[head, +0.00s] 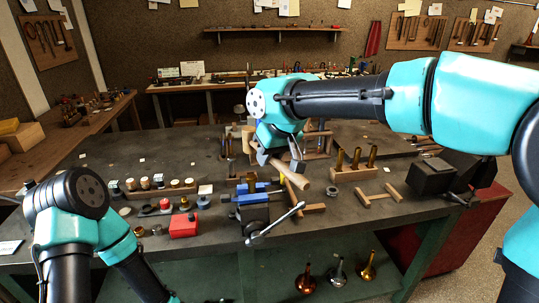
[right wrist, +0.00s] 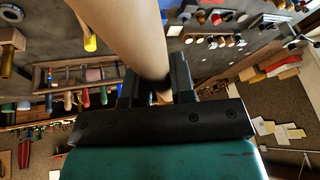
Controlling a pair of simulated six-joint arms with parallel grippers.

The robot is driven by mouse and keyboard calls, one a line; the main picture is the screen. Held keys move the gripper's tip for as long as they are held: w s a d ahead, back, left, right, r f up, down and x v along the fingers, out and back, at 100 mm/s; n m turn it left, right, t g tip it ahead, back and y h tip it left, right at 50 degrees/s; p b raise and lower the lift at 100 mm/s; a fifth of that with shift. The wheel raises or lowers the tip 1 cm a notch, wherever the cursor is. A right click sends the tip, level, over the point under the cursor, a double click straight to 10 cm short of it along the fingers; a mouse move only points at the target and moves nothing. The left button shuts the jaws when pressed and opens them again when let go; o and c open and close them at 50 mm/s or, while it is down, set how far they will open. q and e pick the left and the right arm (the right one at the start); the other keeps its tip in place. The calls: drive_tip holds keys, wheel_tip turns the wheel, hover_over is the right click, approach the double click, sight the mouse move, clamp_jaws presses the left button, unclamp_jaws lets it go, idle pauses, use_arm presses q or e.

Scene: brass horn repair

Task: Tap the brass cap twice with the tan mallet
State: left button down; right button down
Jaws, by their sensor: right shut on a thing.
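My right gripper (head: 281,164) is shut on a tan wooden mallet. The mallet's tan shaft (head: 292,174) slants down to the right from the fingers, above the bench and behind the vise. In the right wrist view the tan shaft (right wrist: 130,35) runs up from between the fingers (right wrist: 158,92). Its head is not clearly made out. A small brass piece (head: 251,181), which looks like the brass cap, stands upright at the blue-jawed vise (head: 258,197), left of and apart from the shaft. My left arm is at lower left; its gripper is out of the picture.
A wooden block with brass tubes (head: 355,173) stands right of the vise. A dark box (head: 431,177) is farther right. A red box (head: 183,226) and several small parts lie to the left. The vise's steel handle (head: 276,224) sticks out toward the front.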

drive_tip(key=shift+f, duration=2.6)
wheel_tip(320, 180, down, 4)
drive_tip(key=shift+r, duration=0.1)
drive_tip(key=shift+r, duration=1.5)
drive_tip(key=shift+r, duration=0.15)
drive_tip(key=shift+r, duration=0.2)
drive_tip(key=shift+f, duration=0.1)
